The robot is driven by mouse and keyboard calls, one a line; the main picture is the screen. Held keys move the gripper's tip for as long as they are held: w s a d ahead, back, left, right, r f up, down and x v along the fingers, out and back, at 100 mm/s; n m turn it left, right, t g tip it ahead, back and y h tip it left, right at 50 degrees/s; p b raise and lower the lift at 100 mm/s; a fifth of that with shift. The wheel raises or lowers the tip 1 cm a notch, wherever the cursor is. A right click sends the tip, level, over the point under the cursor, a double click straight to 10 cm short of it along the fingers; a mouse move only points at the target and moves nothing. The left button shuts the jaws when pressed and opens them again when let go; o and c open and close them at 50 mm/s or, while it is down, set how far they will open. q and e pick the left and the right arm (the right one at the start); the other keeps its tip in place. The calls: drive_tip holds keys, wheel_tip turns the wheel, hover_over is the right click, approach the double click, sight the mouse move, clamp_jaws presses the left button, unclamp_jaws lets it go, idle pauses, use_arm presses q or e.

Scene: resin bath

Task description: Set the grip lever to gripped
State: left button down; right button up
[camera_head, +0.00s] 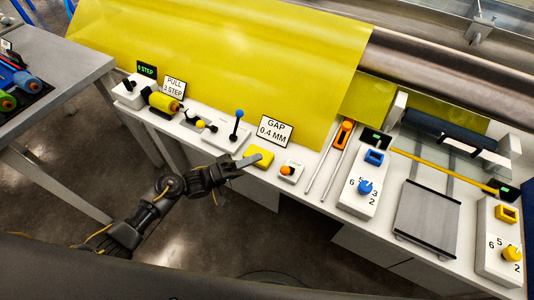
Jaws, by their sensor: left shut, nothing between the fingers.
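No label I can read names the grip lever. An upright lever with a blue knob (239,114) stands on a white base plate (224,138) at the front of the bench. Another lever with a black knob (127,84) sits on a white box at the left end, and a small white box with an orange knob (285,171) is right of the yellow block (260,154). My left gripper (256,158) is shut and empty, with its tips at or over the yellow block, just right of the blue-knob lever. Contact cannot be told. My right gripper is not in view.
A yellow sheet (215,60) hangs behind the controls. A "GAP 0.4 MM" sign (273,130) stands close behind the yellow block. Two rods (328,170) and a dial box with a blue knob (365,187) lie to the right. A grey table (50,60) stands at left.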

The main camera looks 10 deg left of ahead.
use_arm(q)
drive_tip(key=v, duration=0.3)
drive_tip(key=shift+a, duration=0.1)
idle(0.5)
drive_tip(key=shift+s+a+f, duration=0.1)
